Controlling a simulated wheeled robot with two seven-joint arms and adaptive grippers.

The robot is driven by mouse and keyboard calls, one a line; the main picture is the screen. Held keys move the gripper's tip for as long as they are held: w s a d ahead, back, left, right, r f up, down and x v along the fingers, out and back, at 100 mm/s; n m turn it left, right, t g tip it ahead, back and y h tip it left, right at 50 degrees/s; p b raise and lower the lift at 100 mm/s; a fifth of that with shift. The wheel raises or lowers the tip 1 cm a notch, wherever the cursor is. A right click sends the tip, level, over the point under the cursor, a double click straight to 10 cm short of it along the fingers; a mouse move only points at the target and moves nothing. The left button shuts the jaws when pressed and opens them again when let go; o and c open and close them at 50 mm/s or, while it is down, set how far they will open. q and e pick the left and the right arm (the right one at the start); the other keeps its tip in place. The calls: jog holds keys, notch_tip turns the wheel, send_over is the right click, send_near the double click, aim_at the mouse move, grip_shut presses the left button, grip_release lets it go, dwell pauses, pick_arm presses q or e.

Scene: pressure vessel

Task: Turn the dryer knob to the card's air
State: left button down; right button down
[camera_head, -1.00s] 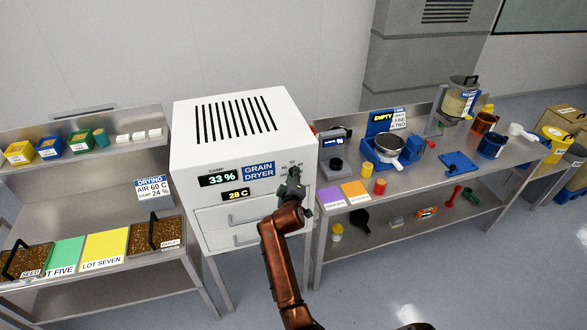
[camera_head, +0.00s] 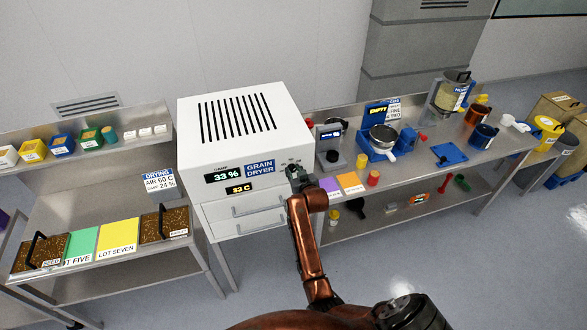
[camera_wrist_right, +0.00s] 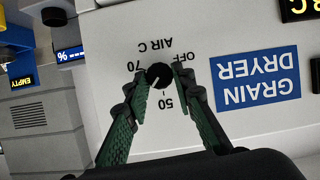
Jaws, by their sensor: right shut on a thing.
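The white grain dryer (camera_head: 240,125) stands in the middle. Its displays read 33 % and 33 C. The black dryer knob (camera_wrist_right: 159,74) shows in the right wrist view, on an upside-down scale marked OFF, 50, 70 and AIR C. Its white pointer line points to the lower left, between 50 and 70; the mark there is hidden by a finger. My right gripper (camera_wrist_right: 157,82) is shut on the knob, a green-padded finger on each side; it also shows in the head view (camera_head: 294,173). The drying card (camera_head: 160,181) reads AIR 60 C and DAMP 24 %.
Left bench: seed trays (camera_head: 40,252), a green mat and a yellow LOT SEVEN mat (camera_head: 118,237). Right bench: purple and orange mats (camera_head: 351,182), a blue sieve stand (camera_head: 375,145), cups and tools. Dryer drawers (camera_head: 245,207) sit below the knob, close to my right arm.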

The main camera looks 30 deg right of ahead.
jog(key=shift+s+d+f+m+t+y, duration=0.1)
jog(key=shift+m+t+y, duration=0.05)
jog(key=shift+m+y, duration=0.35)
jog(key=shift+d+f+m+t+y, duration=0.15)
jog(key=shift+m+y, duration=0.15)
jog(key=shift+m, duration=0.3)
jog(key=shift+a, duration=0.1)
jog(key=c, duration=1.6)
grip_release()
jog(key=shift+r, duration=0.1)
jog(key=shift+s, duration=0.1)
jog(key=v, duration=1.2)
